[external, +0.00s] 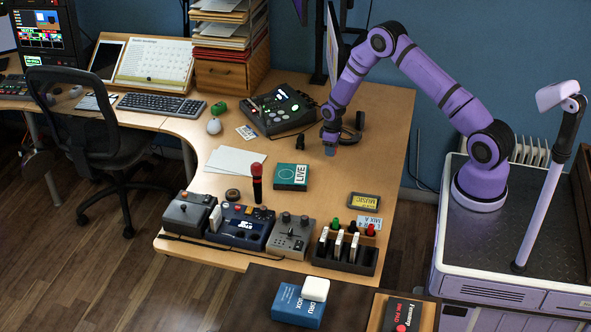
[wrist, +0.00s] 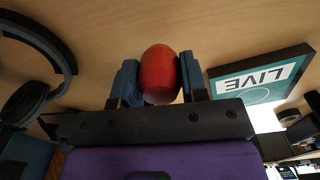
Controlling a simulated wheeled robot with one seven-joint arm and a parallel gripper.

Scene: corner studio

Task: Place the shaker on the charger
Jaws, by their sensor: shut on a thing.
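The shaker is a red egg-shaped piece (wrist: 159,73), held between the two blue-grey finger pads of my gripper (wrist: 160,80) in the wrist view. In the external view my gripper (external: 330,149) points down over the back right part of the desk, behind the teal LIVE box; the shaker cannot be made out there. A dark slotted block (external: 334,265) at the desk's front right holds several upright pieces and looks like a charger, but I cannot be sure. My gripper is well behind and apart from it.
The LIVE box (external: 291,177) lies in front of my gripper. A red-topped microphone (external: 257,183) stands left of it. Headphones (external: 352,130) lie close by on the right. A mixer (external: 276,108) is behind left. Bare desk (external: 345,178) lies between my gripper and the front cards.

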